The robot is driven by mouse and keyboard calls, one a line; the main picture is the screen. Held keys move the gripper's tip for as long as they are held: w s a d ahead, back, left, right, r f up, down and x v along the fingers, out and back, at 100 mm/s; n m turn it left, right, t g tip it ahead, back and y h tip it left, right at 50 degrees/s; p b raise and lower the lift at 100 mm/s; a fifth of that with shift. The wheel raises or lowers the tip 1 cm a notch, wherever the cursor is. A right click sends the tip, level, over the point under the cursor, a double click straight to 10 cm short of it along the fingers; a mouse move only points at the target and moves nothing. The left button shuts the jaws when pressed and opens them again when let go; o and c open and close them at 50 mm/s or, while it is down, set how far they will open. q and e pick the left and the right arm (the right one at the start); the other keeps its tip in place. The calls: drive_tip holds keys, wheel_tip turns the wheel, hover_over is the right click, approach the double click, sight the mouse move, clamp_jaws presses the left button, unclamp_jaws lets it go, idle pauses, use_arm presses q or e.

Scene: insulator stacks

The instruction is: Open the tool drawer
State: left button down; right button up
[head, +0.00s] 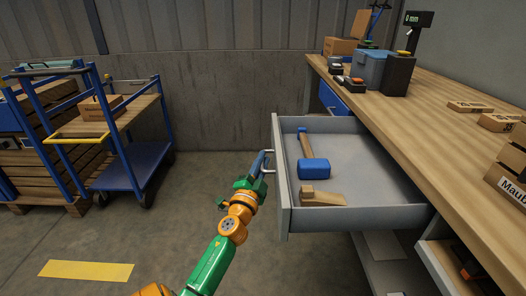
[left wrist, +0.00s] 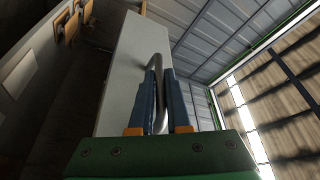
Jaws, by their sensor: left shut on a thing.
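The tool drawer (head: 361,210) stands pulled out of the workbench in the head view. A mallet (head: 313,167) with a blue head and a wooden block (head: 322,197) lie inside it. My left gripper (head: 262,162) is at the outer side of the drawer front, shut on the metal handle (head: 269,158). In the left wrist view, the two blue fingers (left wrist: 160,100) close around the curved handle (left wrist: 157,64), with the pale drawer front (left wrist: 128,70) behind. My right gripper is not in view.
The wooden workbench (head: 440,107) carries a blue box (head: 370,68), a dark device and several wooden blocks. Another, lower drawer (head: 440,262) is partly open at the bottom right. A blue cart (head: 133,165) stands at the left. The floor left of the drawer is clear.

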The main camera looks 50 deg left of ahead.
use_arm(q)
drive_tip(key=shift+f, duration=0.1)
drive_tip(key=c, duration=0.9)
unclamp_jaws()
drive_tip(key=v, duration=0.7)
drive_tip(key=shift+b, duration=0.3)
